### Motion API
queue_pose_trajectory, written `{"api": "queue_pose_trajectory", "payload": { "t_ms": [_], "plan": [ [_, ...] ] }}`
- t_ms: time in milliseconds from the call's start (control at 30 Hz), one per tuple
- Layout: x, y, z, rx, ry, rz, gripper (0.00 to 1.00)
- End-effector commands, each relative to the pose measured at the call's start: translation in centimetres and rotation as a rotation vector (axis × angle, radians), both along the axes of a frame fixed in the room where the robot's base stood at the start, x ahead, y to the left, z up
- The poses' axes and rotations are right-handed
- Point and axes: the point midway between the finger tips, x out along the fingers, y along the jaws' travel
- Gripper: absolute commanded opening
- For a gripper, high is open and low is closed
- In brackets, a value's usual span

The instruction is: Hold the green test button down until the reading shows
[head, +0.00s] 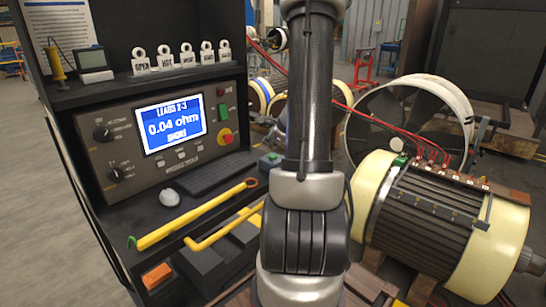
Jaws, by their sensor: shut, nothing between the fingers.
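The tester panel (155,180) stands in the cabinet on the left. Its lit blue screen (171,124) reads "LEADS 2-3", "0.04 ohm" and a lower word that looks like "SHORT". A small box with a green button (270,157) sits at the right end of the cabinet's shelf, just left of my arm. Another small green button (224,108) is on the panel, right of the screen. Nothing is seen touching either button. My arm crosses the middle of the view, and my gripper does not show.
A red emergency knob (226,137) is at the panel's right. A keyboard, a mouse (170,197) and yellow-handled tools (195,215) lie before the panel. Tags (182,57) stand above it. A large motor (430,215) with red leads (428,140) is close on the right.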

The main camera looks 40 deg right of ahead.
Motion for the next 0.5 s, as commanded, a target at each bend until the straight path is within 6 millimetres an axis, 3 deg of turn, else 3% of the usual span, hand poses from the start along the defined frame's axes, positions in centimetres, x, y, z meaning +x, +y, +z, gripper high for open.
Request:
{"api": "queue_pose_trajectory", "payload": {
  "t_ms": [300,500],
  "plan": [
    [0.0,0.0,3.0,-0.002,-0.001,0.0,0.0],
    [0.0,0.0,3.5,-0.001,0.0,-0.001,0.0]
  ]
}}
